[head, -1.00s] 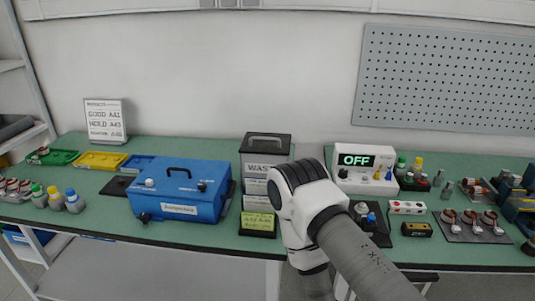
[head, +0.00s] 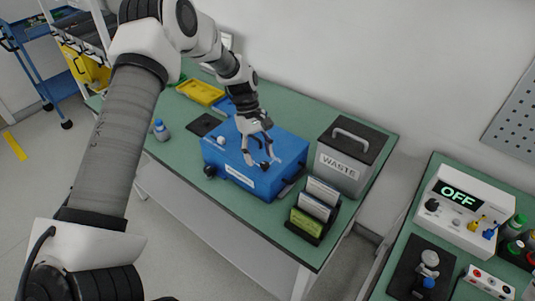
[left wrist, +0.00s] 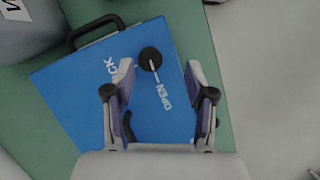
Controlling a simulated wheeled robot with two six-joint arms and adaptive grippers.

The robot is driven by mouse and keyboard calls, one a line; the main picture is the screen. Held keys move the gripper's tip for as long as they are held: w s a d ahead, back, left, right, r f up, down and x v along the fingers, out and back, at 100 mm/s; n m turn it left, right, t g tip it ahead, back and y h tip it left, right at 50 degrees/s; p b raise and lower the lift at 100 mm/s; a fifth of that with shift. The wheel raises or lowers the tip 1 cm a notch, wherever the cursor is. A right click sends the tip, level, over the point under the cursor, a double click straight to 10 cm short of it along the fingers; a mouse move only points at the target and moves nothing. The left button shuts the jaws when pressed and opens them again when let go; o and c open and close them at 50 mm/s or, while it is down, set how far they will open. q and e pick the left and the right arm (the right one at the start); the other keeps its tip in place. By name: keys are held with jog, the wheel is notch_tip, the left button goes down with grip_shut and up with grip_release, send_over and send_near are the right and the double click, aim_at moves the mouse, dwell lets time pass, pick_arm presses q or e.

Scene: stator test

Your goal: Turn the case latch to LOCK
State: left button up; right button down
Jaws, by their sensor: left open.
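The blue case (head: 245,180) stands on the green bench. The left wrist view shows its top (left wrist: 85,105) with a round black latch knob (left wrist: 150,59). The knob's white pointer line is toward the word OPEN (left wrist: 164,97). The letters "CK" of another label (left wrist: 109,70) show to the left, the rest hidden behind a finger. My left gripper (head: 259,158) is over the case top, pointing down. In the left wrist view its open fingers (left wrist: 158,68) stand either side of the knob, with a gap on both sides. My right gripper is not in view.
The WASTE bin (head: 345,160) and a card holder (head: 314,212) stand close right of the case. A yellow tray (head: 201,92) and a small bottle (head: 160,130) are to the left. The tester reading OFF (head: 460,210) is on the right bench, past a gap.

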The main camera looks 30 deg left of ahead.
aim_at(267, 164)
pick_arm(q)
jog(key=shift+w+d+f, duration=0.2)
jog(key=shift+d+f, duration=0.25)
jog(key=shift+f, duration=0.05)
jog(key=shift+w+d+f, duration=0.15)
jog(key=shift+d+f, duration=0.25)
jog(key=shift+f, duration=0.1)
jog(key=shift+w+f, duration=0.15)
jog(key=shift+f, duration=0.05)
jog(key=shift+s+a, duration=0.2)
jog(key=shift+a, duration=0.1)
jog(key=shift+c, duration=0.7)
jog(key=shift+s+r, duration=0.1)
jog(key=c, duration=0.6)
grip_shut()
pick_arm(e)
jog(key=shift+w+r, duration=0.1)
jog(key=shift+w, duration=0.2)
